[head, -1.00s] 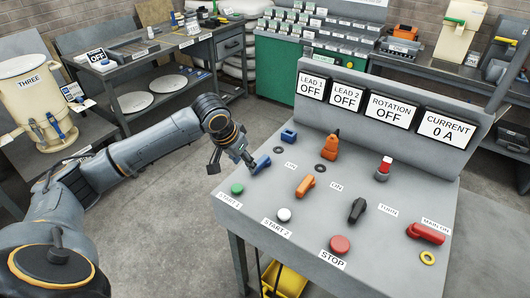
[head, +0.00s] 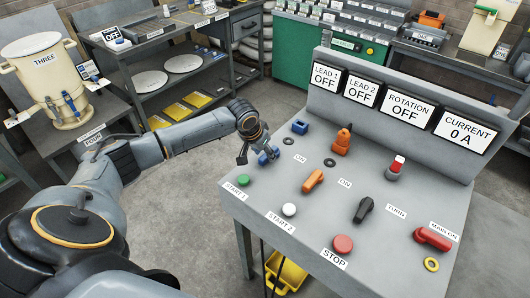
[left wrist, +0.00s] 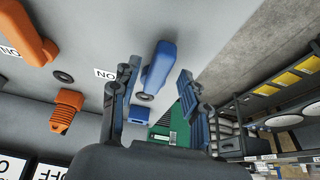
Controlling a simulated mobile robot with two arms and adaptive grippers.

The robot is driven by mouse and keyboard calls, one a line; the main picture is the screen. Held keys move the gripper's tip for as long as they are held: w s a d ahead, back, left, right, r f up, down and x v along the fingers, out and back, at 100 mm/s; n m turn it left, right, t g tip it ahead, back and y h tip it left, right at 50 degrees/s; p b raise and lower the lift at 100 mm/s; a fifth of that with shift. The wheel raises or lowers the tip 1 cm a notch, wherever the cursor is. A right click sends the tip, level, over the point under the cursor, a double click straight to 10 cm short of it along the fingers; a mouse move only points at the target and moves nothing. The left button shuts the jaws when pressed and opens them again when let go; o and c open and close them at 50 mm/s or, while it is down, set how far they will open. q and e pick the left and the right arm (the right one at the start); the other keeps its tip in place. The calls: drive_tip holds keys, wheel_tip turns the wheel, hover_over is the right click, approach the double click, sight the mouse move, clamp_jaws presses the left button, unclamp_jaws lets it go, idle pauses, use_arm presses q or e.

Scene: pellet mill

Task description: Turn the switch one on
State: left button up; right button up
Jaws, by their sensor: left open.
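The sloped grey control panel (head: 330,225) carries a blue switch (head: 270,158), which I take for switch one; an ON label (head: 300,158) lies to its right. My left gripper (head: 260,159) is at this switch and partly hides it. In the left wrist view, the blue switch (left wrist: 159,67) shows in the gap between the two open fingers of my left gripper (left wrist: 160,98). Neither finger clearly touches it. The LEAD 1 display (head: 325,78) reads OFF. My right gripper is not in view.
A blue plug (head: 300,127) and an orange switch (head: 313,180) sit near the blue switch. The green START 1 button (head: 243,180) is in front of it. A black switch (head: 363,209) and red STOP button (head: 343,244) are farther right. Floor left of the panel is clear.

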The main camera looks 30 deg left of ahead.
use_arm(q)
drive_tip(key=shift+w+f, duration=0.15)
drive_tip(key=shift+f, duration=0.25)
drive_tip(key=shift+w+f, duration=0.1)
drive_tip(key=shift+f, duration=0.15)
drive_tip(key=shift+c, duration=0.7)
clamp_jaws()
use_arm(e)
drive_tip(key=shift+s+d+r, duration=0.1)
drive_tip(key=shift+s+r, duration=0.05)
